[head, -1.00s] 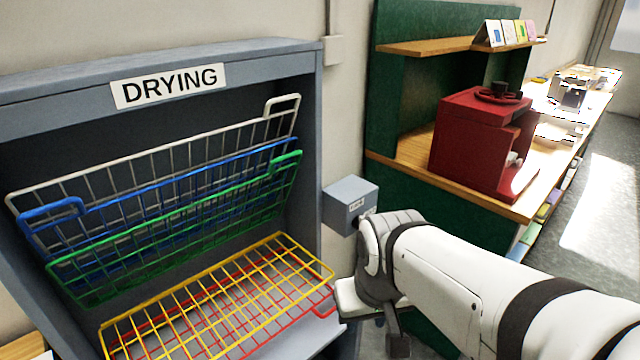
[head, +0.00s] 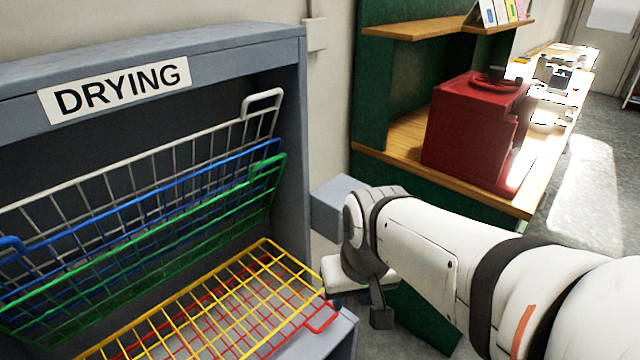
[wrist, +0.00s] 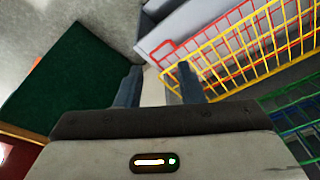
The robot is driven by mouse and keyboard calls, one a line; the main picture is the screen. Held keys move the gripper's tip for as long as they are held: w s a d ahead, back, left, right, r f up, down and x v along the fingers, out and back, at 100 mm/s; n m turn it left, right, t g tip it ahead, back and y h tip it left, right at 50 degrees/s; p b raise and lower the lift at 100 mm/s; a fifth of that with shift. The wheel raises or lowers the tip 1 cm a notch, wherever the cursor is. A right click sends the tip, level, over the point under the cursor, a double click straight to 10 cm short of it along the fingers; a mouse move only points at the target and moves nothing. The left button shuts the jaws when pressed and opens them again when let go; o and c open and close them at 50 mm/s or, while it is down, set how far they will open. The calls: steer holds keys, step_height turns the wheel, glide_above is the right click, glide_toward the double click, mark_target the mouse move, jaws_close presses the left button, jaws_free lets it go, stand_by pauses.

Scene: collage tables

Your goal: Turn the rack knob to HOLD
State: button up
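The grey drying rack (head: 150,45) with its DRYING sign stands at the left in the head view. My arm covers part of the box, and no knob or HOLD mark shows. My gripper (wrist: 160,82) shows in the wrist view with two dark blue fingers apart and nothing visible between them. In the head view its fingertips are hidden. In the wrist view the fingers point towards the rack's grey edge (wrist: 185,28), near the red and yellow wire racks.
White, blue, green, yellow (head: 205,305) and red (head: 322,318) wire racks sit in the drying rack; the red one's handle sticks out near my wrist. A green shelf unit (head: 375,95) with a red machine (head: 465,135) stands at the right. Open floor (head: 590,190) lies beyond it.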

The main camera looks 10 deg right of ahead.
steer(key=w+a+f+m+y+b, duration=0.1)
steer(key=w+f+m+y, duration=0.2)
steer(key=w+m+y, duration=0.3)
steer(key=w+f+m+y+b, duration=0.1)
steer(key=w+f+m+y, duration=0.35)
steer(key=m, duration=0.35)
steer(key=w+d+f+m+t+b, duration=0.1)
steer(key=w+d+f+m+t, duration=0.1)
steer(key=w+d+m+t, duration=0.55)
steer(key=w+d+f+m+t, duration=0.2)
steer(key=d+m+t, duration=0.4)
steer(key=d, duration=0.4)
steer(key=w+a+m, duration=0.1)
steer(key=w+a, duration=0.3)
steer(key=w, duration=0.2)
steer(key=shift+w+r+g+h+p, duration=0.2)
steer(key=shift+w+g+h+p, duration=0.15)
steer(key=shift+w+h, duration=0.1)
steer(key=shift+m, duration=0.25)
jaws_close()
